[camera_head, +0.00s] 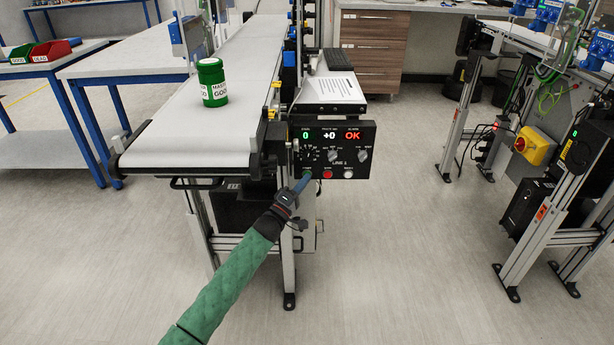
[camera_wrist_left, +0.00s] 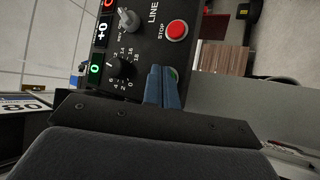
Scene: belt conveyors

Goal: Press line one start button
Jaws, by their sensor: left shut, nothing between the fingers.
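The black line 1 control panel (camera_head: 350,135) hangs on the conveyor's front right corner, with a lit display reading 0, +0 and OK. My left gripper (camera_head: 304,179) is shut and empty, its blue fingertips at the panel's lower left. In the left wrist view the fingers (camera_wrist_left: 163,76) reach the panel beside the red stop button (camera_wrist_left: 176,30). My right gripper is out of view.
A green jar (camera_head: 212,82) stands on the white conveyor belt (camera_head: 190,130). The red stop button also shows in the head view (camera_head: 327,174), with a white button (camera_head: 348,174) to its right. Another conveyor frame with a yellow switch box (camera_head: 535,147) stands at right. The floor between is clear.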

